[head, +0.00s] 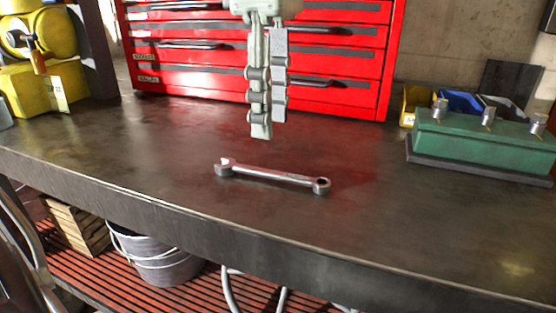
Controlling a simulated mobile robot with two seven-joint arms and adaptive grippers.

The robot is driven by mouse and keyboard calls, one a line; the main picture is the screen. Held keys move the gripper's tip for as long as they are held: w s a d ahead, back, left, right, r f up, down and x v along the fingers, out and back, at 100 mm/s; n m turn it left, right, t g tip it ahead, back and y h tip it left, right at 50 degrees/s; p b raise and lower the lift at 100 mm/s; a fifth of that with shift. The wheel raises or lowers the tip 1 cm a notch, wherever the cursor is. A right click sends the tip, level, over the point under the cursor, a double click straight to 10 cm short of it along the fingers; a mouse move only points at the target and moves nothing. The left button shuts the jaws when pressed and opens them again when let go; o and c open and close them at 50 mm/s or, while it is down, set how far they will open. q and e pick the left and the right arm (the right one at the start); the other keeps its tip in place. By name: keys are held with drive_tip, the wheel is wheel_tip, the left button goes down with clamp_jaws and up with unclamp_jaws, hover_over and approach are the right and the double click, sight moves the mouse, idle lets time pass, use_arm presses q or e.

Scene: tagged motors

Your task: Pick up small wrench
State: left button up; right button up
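The small wrench (272,175) is a grey metal combination wrench lying flat on the dark workbench top (150,150). Its open jaw is at the left and its ring end is at the right, a little closer to the bench's front edge. My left gripper (270,129) hangs fingers-down from the top of the head view, above and slightly behind the wrench. Its pale grey-green fingers are apart, one nearer and one farther, with nothing between them. It does not touch the wrench. My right gripper is not in view.
A red drawer cabinet (200,62) stands behind the gripper. A green block with metal fittings (470,140) sits at the right, with small yellow and blue bins behind it. A yellow tagged motor (45,85) is at the back left. The bench around the wrench is clear.

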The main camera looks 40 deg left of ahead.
sight(268, 170)
use_arm(q)
drive_tip(key=f, duration=0.7)
drive_tip(key=shift+s+a+f, duration=0.1)
drive_tip(key=shift+s, duration=0.15)
drive_tip(key=shift+c, duration=0.5)
clamp_jaws()
